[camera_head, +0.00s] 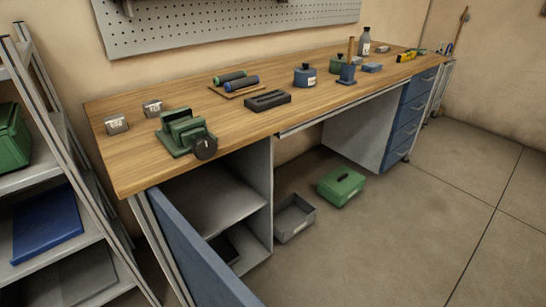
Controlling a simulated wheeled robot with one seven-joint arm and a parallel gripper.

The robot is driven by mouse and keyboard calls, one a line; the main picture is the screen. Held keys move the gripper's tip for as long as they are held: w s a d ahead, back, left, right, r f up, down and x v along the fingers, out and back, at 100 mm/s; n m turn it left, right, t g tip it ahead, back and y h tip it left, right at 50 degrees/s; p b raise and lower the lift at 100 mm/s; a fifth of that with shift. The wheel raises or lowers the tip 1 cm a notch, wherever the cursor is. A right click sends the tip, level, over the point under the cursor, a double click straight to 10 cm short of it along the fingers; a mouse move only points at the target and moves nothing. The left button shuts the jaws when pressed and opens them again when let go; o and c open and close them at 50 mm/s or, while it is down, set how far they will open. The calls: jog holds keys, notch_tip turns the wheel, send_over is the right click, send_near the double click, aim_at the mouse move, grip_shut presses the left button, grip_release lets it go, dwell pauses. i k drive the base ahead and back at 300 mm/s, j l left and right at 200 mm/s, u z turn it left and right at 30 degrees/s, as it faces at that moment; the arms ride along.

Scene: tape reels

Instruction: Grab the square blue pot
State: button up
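A small square-looking blue pot (348,73) stands upright on the wooden workbench, right of the middle. A green pot (337,64) with a dark top stands just behind, partly hidden by the square one. My gripper is not in view.
A blue cabinet door (195,255) hangs open. A green box (341,186) sits on the floor; floor at right is clear.

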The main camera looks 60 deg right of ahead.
aim_at(347, 74)
jog(key=z, duration=1.6)
